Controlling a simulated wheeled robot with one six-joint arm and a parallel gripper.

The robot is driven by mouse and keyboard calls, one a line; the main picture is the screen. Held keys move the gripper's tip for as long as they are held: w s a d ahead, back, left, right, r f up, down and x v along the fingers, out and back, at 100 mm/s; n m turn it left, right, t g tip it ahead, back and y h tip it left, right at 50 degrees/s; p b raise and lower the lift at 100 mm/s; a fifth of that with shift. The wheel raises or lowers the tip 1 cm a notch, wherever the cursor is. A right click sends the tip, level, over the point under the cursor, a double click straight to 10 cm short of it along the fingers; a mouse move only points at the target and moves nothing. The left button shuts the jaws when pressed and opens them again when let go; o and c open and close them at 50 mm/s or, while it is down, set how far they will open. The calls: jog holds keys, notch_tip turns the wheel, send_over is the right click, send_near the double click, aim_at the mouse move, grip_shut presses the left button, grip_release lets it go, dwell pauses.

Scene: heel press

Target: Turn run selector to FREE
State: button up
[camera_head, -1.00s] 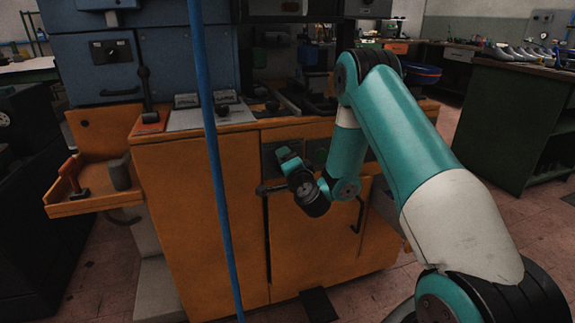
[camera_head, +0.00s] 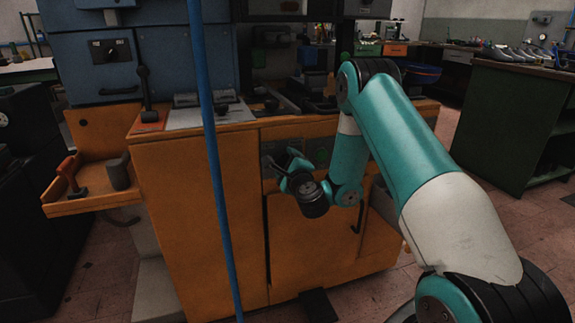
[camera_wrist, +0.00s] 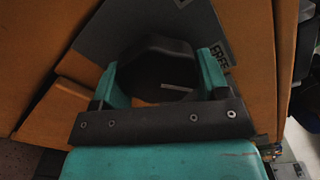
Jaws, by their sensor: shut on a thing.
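The run selector is a dark knob (camera_wrist: 155,55) on a grey plate (camera_wrist: 105,38) in the wrist view. The word FREE (camera_wrist: 218,52) shows to the right of the knob. A pale pointer line lies across the knob's lower part, towards the right. My gripper (camera_wrist: 163,80) is shut on the knob, with one teal finger on each side. In the head view my gripper (camera_head: 291,162) is at the orange cabinet's front panel. My wrist hides most of the selector there.
The orange cabinet (camera_head: 195,200) has doors below the panel and a lever on its top left. A side tray (camera_head: 85,207) holds a red-handled tool and a grey cup. A blue upright pole (camera_head: 215,180) stands in front of the cabinet. A green bench is at the right.

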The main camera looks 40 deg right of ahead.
jog(key=shift+f+m, duration=0.1)
jog(key=shift+m, duration=0.5)
jog(key=o, duration=0.9)
jog(key=shift+s, duration=0.1)
